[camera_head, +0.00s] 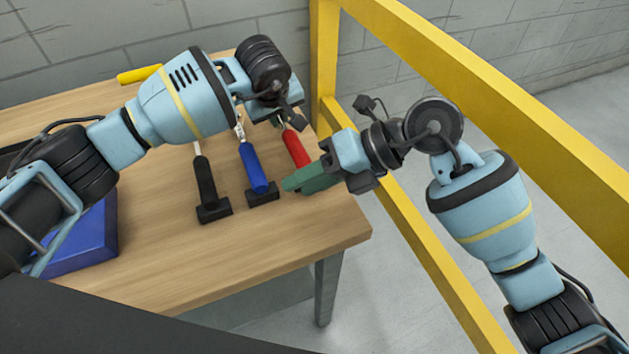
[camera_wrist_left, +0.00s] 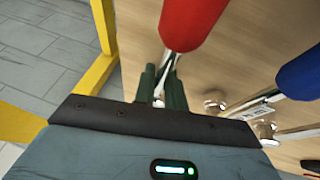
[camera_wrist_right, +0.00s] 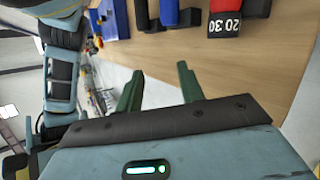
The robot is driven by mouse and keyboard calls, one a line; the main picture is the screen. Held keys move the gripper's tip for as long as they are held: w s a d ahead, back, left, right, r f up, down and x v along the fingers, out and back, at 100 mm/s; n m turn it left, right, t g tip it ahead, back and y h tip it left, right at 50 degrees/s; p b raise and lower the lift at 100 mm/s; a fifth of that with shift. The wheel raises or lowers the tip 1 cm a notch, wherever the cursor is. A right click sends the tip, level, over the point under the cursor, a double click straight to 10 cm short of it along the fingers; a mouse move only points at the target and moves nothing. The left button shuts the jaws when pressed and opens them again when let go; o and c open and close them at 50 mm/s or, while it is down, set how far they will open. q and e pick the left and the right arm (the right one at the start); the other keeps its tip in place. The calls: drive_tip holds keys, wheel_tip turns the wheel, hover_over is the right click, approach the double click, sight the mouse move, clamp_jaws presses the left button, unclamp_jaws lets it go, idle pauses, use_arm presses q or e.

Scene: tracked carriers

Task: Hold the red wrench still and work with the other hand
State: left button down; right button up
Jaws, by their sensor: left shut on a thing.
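The red wrench (camera_head: 295,148) lies on the wooden table near its right side, its handle also large in the left wrist view (camera_wrist_left: 190,22). My left gripper (camera_head: 283,118) is at its far end, with its dark green fingers (camera_wrist_left: 161,85) shut on the metal part beyond the handle. My right gripper (camera_head: 308,178) is beside the near end of the handle and partly hides it. In the right wrist view its green fingers (camera_wrist_right: 158,88) stand apart with nothing between them.
A blue-handled wrench (camera_head: 252,168) and a black-handled wrench (camera_head: 205,180) lie to the left, their near ends at black blocks. A blue tray (camera_head: 88,240) is at the table's left. A yellow rail (camera_head: 500,95) runs along the right. The front table area is clear.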

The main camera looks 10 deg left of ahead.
drive_tip(key=w+d+r+m+t+h, duration=0.1)
drive_tip(key=w+d+t+h, duration=0.2)
drive_tip(key=w+h, duration=0.2)
drive_tip(key=shift+w+d+r, duration=0.15)
drive_tip(key=shift+d, duration=0.2)
drive_tip(key=shift+x, duration=3.5)
drive_tip(key=c, duration=0.6)
drive_tip(key=shift+a+r+t+h, duration=0.1)
drive_tip(key=shift+a+t+h, duration=0.1)
drive_tip(key=shift+t+h, duration=0.7)
